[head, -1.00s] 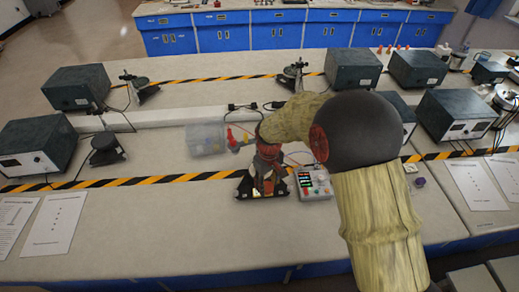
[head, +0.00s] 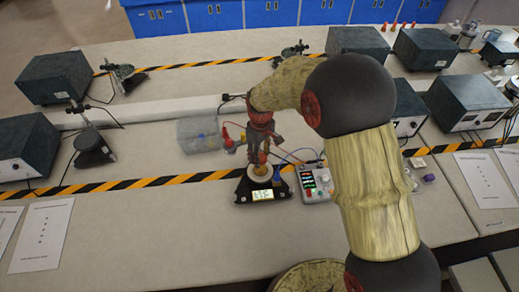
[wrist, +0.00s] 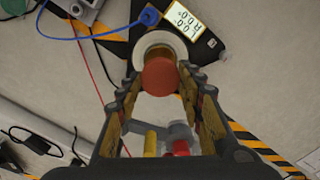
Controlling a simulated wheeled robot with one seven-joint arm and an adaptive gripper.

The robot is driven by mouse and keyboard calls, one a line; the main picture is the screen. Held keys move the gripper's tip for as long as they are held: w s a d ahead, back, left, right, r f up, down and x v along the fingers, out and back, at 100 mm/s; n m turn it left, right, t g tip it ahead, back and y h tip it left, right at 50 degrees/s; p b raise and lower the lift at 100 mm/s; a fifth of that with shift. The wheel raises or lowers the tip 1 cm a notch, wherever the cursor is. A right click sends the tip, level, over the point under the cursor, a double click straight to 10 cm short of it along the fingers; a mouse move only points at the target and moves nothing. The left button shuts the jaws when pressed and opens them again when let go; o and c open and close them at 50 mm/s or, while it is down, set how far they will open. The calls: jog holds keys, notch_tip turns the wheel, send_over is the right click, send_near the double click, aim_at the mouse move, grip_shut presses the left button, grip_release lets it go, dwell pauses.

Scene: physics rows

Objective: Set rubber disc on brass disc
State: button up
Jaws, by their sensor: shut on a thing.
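My gripper (head: 262,158) points down over a black instrument (head: 263,190) with a lit display, at the front middle of the bench. In the wrist view the fingertips (wrist: 160,80) are shut on a red-orange disc, taken as the rubber disc (wrist: 160,77). Just beyond it in that view is a brass-coloured disc (wrist: 158,51), partly hidden by the red disc. It is on a round white plate (wrist: 146,44) on the instrument. The plate also shows under the fingers in the head view (head: 260,173). I cannot tell whether the two discs touch.
A grey control box (head: 316,183) with coloured displays and cables stands right of the instrument. A clear plastic bin (head: 199,135) is behind left. Striped tape (head: 130,184) crosses the bench. The front left of the bench is bare apart from paper sheets (head: 42,236).

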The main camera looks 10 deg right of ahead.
aim_at(260, 169)
jog(key=shift+f+b, duration=1.6)
jog(key=shift+f, duration=0.75)
jog(key=shift+f, duration=0.55)
jog(key=o, duration=1.2)
jog(key=shift+r, duration=0.1)
jog(key=shift+r+p, duration=2.25)
jog(key=shift+r, duration=1.2)
jog(key=shift+s, duration=0.1)
